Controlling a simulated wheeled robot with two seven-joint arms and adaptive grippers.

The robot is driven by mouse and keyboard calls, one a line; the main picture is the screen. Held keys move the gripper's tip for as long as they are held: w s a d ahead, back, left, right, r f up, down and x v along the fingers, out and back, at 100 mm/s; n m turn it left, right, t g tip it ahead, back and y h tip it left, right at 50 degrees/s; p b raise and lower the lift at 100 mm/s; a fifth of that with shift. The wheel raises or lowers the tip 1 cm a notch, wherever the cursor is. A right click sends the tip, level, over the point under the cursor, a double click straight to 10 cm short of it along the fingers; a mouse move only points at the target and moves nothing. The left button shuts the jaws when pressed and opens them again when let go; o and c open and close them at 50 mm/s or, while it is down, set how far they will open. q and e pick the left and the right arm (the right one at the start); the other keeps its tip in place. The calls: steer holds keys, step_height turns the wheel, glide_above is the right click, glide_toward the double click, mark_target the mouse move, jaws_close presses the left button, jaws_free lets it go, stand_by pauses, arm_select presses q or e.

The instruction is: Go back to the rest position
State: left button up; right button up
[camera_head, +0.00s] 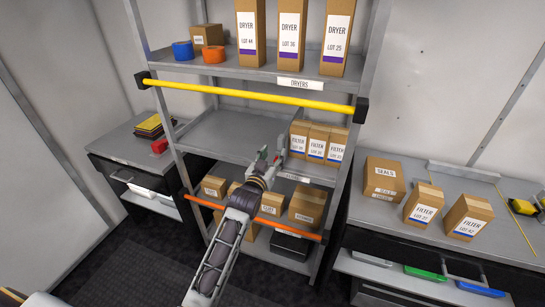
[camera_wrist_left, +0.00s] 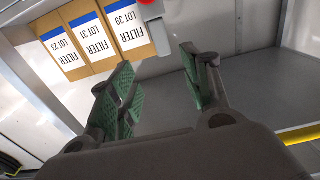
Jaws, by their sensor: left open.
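My left gripper (camera_head: 266,160) reaches in from the bottom at the middle shelf of the rack, just left of the filter boxes (camera_head: 317,142). Its green-padded fingers stand apart in the left wrist view (camera_wrist_left: 155,92), with nothing between them. In that view the filter boxes (camera_wrist_left: 92,38) appear upside down at the upper left, apart from the fingers. My right gripper is in neither view.
A yellow bar (camera_head: 250,93) crosses the rack above my gripper, and an orange bar (camera_head: 255,219) crosses below. Dryer boxes (camera_head: 290,32) stand on the top shelf. Right bench (camera_head: 365,215) holds a seals box (camera_head: 384,180) and two filter boxes. The middle shelf's left part (camera_head: 215,135) is bare.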

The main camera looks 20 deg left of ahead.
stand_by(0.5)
